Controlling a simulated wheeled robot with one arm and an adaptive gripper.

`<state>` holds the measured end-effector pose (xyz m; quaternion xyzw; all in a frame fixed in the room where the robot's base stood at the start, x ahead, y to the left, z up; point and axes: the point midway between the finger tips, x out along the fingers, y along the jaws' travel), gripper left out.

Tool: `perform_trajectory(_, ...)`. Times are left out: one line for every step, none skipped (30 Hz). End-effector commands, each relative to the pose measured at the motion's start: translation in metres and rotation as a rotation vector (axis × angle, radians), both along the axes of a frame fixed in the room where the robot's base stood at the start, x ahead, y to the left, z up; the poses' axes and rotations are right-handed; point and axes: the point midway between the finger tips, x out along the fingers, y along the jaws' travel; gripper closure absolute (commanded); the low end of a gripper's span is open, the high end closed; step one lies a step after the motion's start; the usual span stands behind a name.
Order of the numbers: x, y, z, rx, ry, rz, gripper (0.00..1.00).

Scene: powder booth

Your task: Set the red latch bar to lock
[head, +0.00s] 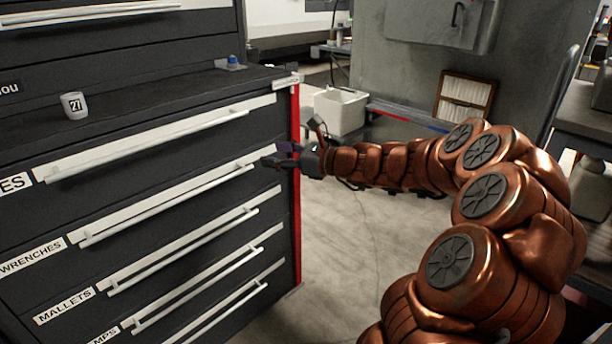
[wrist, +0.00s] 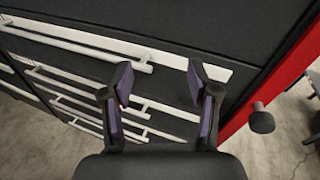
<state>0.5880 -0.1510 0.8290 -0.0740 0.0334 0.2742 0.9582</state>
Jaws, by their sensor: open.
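The red latch bar (head: 297,235) runs upright along the right front edge of the dark drawer cabinet. In the wrist view the bar (wrist: 288,68) crosses the right side at a slant, and a black knob (wrist: 261,119) sticks out by it. My gripper (head: 272,156) is at the cabinet's right front edge, in front of the upper drawers, and covers part of the bar in the head view. In the wrist view my gripper (wrist: 158,75) has its fingers apart with nothing between them. The knob lies to the right of the fingers, apart from them.
The cabinet's drawers have long pale handles (head: 180,198) that jut out near my gripper. A white mug (head: 74,105) and a small blue-topped item (head: 232,62) stand on the cabinet. A white bin (head: 341,111) is behind.

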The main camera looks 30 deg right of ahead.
Motion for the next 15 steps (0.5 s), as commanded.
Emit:
perform_trajectory(0.004, -0.030, -0.028, 0.064, 0.010, -0.069, 0.40)
perform_trajectory(0.006, -0.045, -0.034, 0.101, 0.014, -0.106, 0.40)
perform_trajectory(0.007, -0.065, -0.041, 0.145, 0.017, -0.151, 0.40)
perform_trajectory(0.008, -0.079, -0.047, 0.177, 0.020, -0.182, 0.40)
perform_trajectory(0.008, -0.091, -0.052, 0.206, 0.021, -0.210, 0.40)
perform_trajectory(0.008, -0.106, -0.058, 0.238, 0.023, -0.242, 0.40)
perform_trajectory(0.008, -0.116, -0.062, 0.260, 0.025, -0.264, 0.40)
perform_trajectory(0.007, -0.124, -0.065, 0.278, 0.025, -0.281, 0.40)
perform_trajectory(0.007, -0.133, -0.068, 0.298, 0.025, -0.301, 0.40)
perform_trajectory(0.006, -0.138, -0.070, 0.311, 0.024, -0.313, 0.40)
perform_trajectory(0.006, -0.143, -0.071, 0.321, 0.024, -0.322, 0.40)
perform_trajectory(0.006, -0.146, -0.072, 0.330, 0.024, -0.331, 0.40)
perform_trajectory(0.007, -0.148, -0.073, 0.334, 0.025, -0.335, 0.40)
perform_trajectory(0.008, -0.149, -0.073, 0.338, 0.024, -0.337, 0.40)
perform_trajectory(0.011, -0.149, -0.073, 0.339, 0.025, -0.338, 0.40)
